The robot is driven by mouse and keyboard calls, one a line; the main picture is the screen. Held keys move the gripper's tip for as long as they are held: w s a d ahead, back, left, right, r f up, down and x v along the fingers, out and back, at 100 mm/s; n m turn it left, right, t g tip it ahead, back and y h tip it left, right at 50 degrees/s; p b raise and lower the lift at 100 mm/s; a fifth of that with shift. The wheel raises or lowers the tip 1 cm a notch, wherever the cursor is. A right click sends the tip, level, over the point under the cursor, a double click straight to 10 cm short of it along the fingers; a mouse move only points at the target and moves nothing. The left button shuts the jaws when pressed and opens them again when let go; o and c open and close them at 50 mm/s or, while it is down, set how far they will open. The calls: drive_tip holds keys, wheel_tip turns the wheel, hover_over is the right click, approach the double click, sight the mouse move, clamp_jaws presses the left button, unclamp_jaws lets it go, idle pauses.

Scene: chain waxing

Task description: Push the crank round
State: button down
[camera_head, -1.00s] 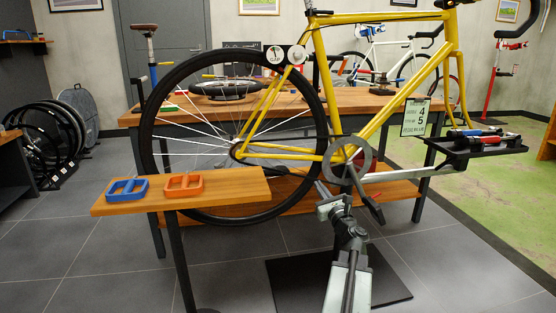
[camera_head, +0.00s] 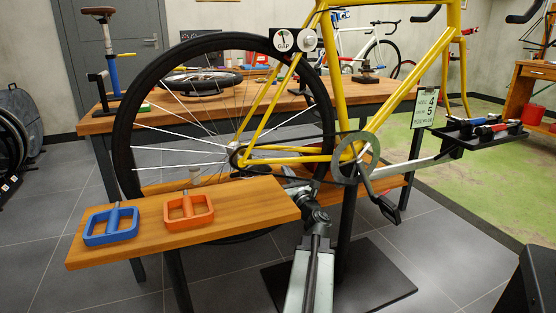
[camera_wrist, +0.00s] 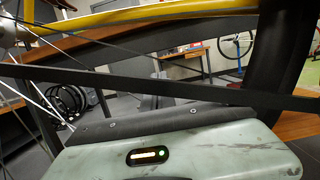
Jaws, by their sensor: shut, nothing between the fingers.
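The dark crank (camera_head: 370,186) runs down and to the right from the grey chainring (camera_head: 356,158) of the yellow bike, with a black pedal (camera_head: 388,208) at its lower end. My gripper (camera_head: 297,188) is shut and empty. In the head view it is left of the chainring and crank, by the lower rear wheel and past the right end of the small wooden shelf. Its fingertips are hard to make out there. In the wrist view, the pale housing of my gripper fills the bottom, with dark bars and a yellow tube (camera_wrist: 150,15) beyond it. The crank cannot be made out in that view.
The wooden shelf (camera_head: 240,205) with a blue pedal (camera_head: 111,226) and an orange pedal (camera_head: 188,209) is close on the left. The rear wheel (camera_head: 122,140) stands behind it. A black tool tray (camera_head: 478,136) is at right. A dark base plate (camera_head: 375,285) lies on the floor.

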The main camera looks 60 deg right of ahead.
drive_tip(key=p+x, duration=0.2)
drive_tip(key=x, duration=0.7)
drive_tip(key=shift+w+d, duration=0.2)
drive_tip(key=shift+d, duration=0.1)
drive_tip(key=shift+r, duration=0.1)
wheel_tip(320, 180, up, 3)
drive_tip(key=p, duration=0.3)
drive_tip(key=shift+a, duration=0.15)
